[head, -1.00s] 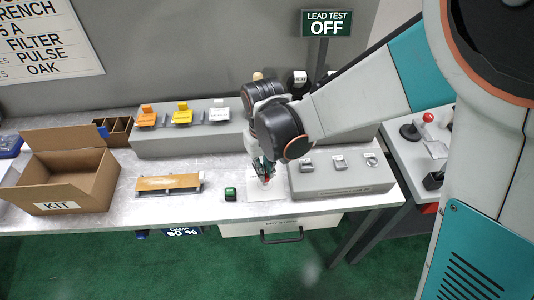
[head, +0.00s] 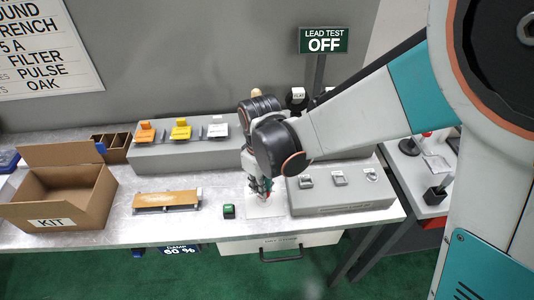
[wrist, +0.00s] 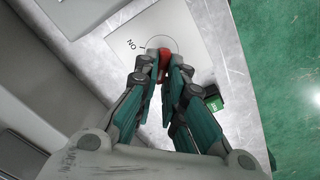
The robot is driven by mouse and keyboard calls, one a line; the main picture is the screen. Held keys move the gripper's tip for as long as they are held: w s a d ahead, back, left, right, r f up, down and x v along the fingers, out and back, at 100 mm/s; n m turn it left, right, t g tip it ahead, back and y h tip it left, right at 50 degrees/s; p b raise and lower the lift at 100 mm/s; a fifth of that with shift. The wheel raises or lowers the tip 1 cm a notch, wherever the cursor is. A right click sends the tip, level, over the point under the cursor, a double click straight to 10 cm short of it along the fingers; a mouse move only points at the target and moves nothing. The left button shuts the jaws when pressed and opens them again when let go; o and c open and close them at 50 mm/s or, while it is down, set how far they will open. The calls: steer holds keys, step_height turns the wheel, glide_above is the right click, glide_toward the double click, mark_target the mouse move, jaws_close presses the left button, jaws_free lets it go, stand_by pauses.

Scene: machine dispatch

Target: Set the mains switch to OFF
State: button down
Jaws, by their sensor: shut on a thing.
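The mains switch is a red knob (wrist: 164,58) on a pale plate (wrist: 190,28) marked "ON", with a circle drawn around the knob. My gripper (wrist: 162,68) is shut on the red knob in the wrist view, with a fingertip on either side of it. In the head view my gripper (head: 262,190) points down at the plate (head: 265,210) on the table, and the knob is mostly hidden by the fingers. The "OFF" marking of the switch is not visible.
A small green block (head: 229,211) stands just left of the plate. A grey raised panel (head: 340,196) with small fittings is close on the right. An open KIT box (head: 57,223) is at the left.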

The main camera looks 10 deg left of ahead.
steer(key=c, duration=1.7)
jaws_free()
